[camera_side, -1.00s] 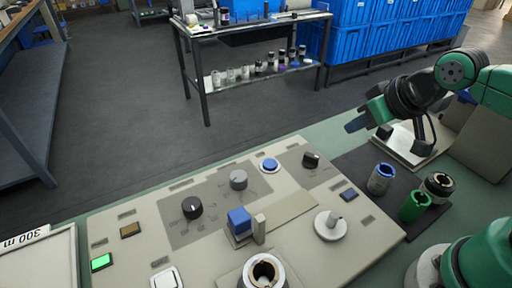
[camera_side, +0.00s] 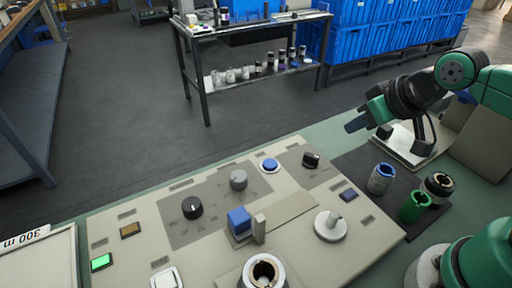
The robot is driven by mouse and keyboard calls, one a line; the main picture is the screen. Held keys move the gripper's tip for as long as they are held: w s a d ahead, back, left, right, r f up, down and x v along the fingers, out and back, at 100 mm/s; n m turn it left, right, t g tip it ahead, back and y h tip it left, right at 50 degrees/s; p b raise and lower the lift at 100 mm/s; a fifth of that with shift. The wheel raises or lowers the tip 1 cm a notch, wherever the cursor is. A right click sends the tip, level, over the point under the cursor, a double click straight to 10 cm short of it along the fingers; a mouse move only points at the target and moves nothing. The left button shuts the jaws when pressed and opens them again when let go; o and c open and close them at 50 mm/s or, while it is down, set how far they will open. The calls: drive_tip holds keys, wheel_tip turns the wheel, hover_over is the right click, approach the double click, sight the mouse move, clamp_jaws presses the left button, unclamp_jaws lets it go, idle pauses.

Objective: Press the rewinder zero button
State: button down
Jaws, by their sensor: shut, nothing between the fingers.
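The control panel (camera_side: 290,238) fills the lower middle. It carries a round blue button (camera_side: 269,165), a small dark blue square button (camera_side: 348,195), an amber square button (camera_side: 130,230), a lit green square button (camera_side: 101,262) and a white rocker switch (camera_side: 166,279). Their labels are too small to read, so I cannot tell which is the rewinder zero button. My gripper (camera_side: 356,124) is shut and empty at the right, beyond the panel's far right corner and apart from every button.
Several cups or spools (camera_side: 380,178) stand on a dark mat at the right. A bench and blue crates (camera_side: 352,40) are behind.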

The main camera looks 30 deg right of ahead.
drive_tip(key=w+a+r+n+y, duration=0.2)
drive_tip(key=w+a+n+y, duration=0.1)
drive_tip(key=a+n, duration=0.6)
drive_tip(key=n+g+y, duration=0.4)
drive_tip(key=n+y, duration=0.2)
drive_tip(key=n, duration=0.8)
hover_over(171, 280)
drive_tip(key=f, duration=0.1)
drive_tip(key=shift+f, duration=0.1)
drive_tip(key=shift+f, duration=4.4)
drive_tip(key=shift+f, duration=0.15)
drive_tip(key=shift+f, duration=0.3)
